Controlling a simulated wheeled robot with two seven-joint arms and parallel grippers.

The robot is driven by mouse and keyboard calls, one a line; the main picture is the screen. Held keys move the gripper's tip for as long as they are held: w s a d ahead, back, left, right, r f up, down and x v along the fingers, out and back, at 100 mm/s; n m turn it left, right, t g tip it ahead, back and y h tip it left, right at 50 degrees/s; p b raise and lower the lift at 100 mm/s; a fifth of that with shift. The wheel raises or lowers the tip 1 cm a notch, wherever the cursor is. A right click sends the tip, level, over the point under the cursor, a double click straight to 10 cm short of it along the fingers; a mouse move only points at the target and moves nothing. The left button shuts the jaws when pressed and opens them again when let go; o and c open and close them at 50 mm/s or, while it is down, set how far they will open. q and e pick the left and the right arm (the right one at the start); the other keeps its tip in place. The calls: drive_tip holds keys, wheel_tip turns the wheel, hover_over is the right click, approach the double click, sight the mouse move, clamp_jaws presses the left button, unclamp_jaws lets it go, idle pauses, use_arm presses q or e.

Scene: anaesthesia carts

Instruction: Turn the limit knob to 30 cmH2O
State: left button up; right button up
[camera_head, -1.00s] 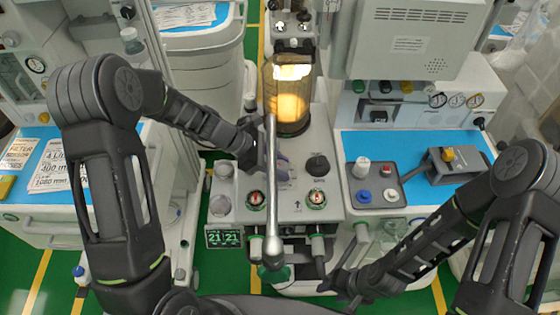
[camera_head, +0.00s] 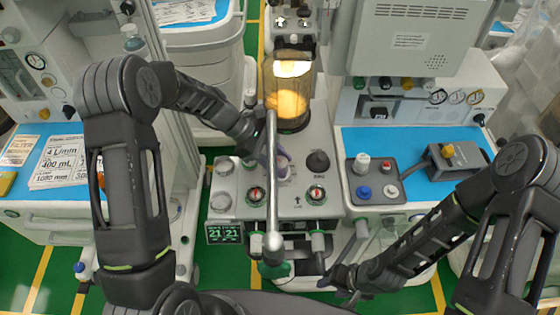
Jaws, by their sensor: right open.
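A black round knob (camera_head: 318,161) stands on the grey top panel of the middle machine, with small markings below it. A purple-grey knob or lever (camera_head: 284,165) is left of it, partly hidden by an upright metal pole. I cannot read which one is the limit knob or its setting. My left gripper (camera_head: 268,153) is beside the purple-grey part, behind the pole; its fingertips are mostly hidden, so I cannot tell its opening or any contact. My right gripper (camera_head: 338,284) is open and empty, low in front of the machine, apart from both knobs.
The metal pole (camera_head: 272,195) rises in front of the panel. A lit amber canister (camera_head: 289,92) stands behind. A dark tray (camera_head: 375,182) with coloured knobs is on the right cart.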

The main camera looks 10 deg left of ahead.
use_arm(q)
drive_tip(key=o, duration=0.4)
drive_tip(key=shift+o, duration=0.2)
drive_tip(key=b+v, duration=0.1)
drive_tip(key=v, duration=0.6)
drive_tip(key=shift+a+r+b, duration=0.3)
drive_tip(key=shift+b, duration=0.1)
